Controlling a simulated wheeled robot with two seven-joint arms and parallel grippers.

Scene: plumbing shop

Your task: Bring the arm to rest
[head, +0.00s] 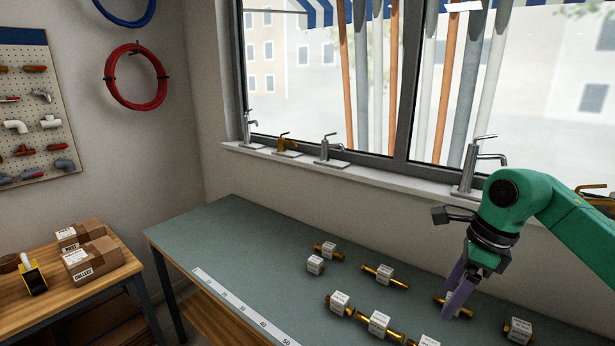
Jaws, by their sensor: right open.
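My right gripper (456,295) comes in from the right on a green arm and points down over the right part of the green-grey bench (225,232). Its purple-grey fingers are open. A brass fitting with a white label (440,299) lies right at the fingers, partly covered by them; I cannot tell whether they touch it. My left gripper is not in the head view.
A ruler strip (240,308) runs along the bench's front edge. Taps (331,147) stand on the windowsill. The bench's left part is clear.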

